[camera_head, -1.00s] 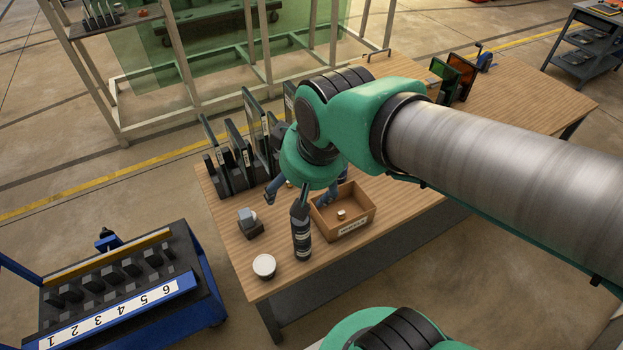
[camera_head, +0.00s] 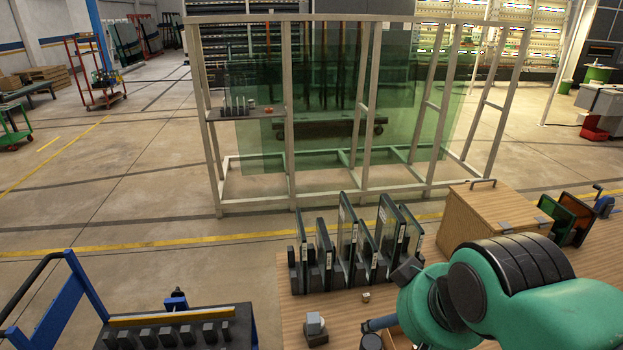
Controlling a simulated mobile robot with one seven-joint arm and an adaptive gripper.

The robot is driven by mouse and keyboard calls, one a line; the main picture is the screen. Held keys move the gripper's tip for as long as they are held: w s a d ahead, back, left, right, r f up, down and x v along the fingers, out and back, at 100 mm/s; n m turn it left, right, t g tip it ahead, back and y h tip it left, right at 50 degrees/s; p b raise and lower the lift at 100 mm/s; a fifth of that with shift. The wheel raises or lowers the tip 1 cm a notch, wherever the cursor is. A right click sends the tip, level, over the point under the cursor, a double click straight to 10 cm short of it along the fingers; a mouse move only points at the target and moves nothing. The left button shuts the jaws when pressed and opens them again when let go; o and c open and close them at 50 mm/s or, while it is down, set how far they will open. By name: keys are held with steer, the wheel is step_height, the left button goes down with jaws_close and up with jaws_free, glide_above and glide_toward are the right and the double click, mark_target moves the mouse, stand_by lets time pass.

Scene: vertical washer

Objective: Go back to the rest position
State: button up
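My green arm (camera_head: 500,290) reaches in from the lower right, over the wooden table (camera_head: 300,325). My gripper (camera_head: 380,323) is mostly hidden behind the wrist and cut off by the lower edge. Only a blue-grey part of it shows, left of the green wrist. Its fingertips are not clear, so I cannot tell whether it is open or shut, or whether it holds anything.
Upright glass panes in dark holders (camera_head: 350,250) stand behind the wrist. A small dark block with a grey top (camera_head: 315,325) is at the left table edge. A wooden box (camera_head: 490,215) is at the right. A blue cart (camera_head: 180,325) stands left. A framed glass rack (camera_head: 340,110) is beyond.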

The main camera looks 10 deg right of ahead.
steer(key=shift+f+b, duration=1.1)
steer(key=shift+f, duration=0.35)
